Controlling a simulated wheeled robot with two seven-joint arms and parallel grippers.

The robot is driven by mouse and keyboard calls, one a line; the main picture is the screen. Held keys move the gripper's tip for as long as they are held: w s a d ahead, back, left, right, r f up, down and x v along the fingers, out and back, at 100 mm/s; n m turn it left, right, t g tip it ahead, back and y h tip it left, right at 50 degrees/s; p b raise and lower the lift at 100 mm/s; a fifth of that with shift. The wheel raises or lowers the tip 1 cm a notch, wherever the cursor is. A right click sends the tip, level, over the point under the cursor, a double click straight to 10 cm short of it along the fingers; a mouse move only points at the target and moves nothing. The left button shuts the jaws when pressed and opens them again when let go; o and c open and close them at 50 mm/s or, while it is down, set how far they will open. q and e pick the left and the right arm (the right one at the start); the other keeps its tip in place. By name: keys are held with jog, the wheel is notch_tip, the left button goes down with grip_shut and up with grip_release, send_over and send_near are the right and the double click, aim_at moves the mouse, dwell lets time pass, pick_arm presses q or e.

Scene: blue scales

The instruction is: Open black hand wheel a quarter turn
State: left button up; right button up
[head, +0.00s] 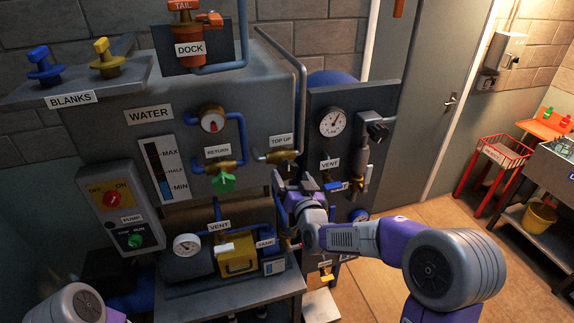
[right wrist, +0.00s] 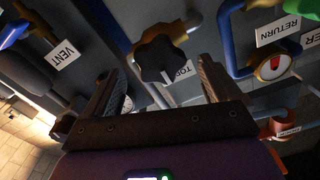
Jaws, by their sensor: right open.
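The black hand wheel (right wrist: 162,60) is a lobed knob on a brass valve beside the TOP UP label, which it partly covers in the right wrist view. My right gripper (right wrist: 158,70) is open, with one finger on each side of the wheel in that view; no contact shows. In the head view my right gripper (head: 297,183) is just below the TOP UP valve (head: 278,156), and the wheel itself is not clearly visible there. My left gripper is out of view; only part of my left arm shows at lower left.
A green RETURN handle (head: 223,182) is left of the gripper. The gauge panel (head: 350,95) with its pipe and another black knob (head: 378,131) stands to the right. A yellow box (head: 237,257) is below. Open floor lies to the right, before a red rack (head: 498,165).

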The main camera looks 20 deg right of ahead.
aim_at(289, 173)
jog(key=shift+w+p, duration=0.5)
jog(key=shift+w, duration=1.95)
jog(key=shift+a, duration=0.1)
jog(key=c, duration=1)
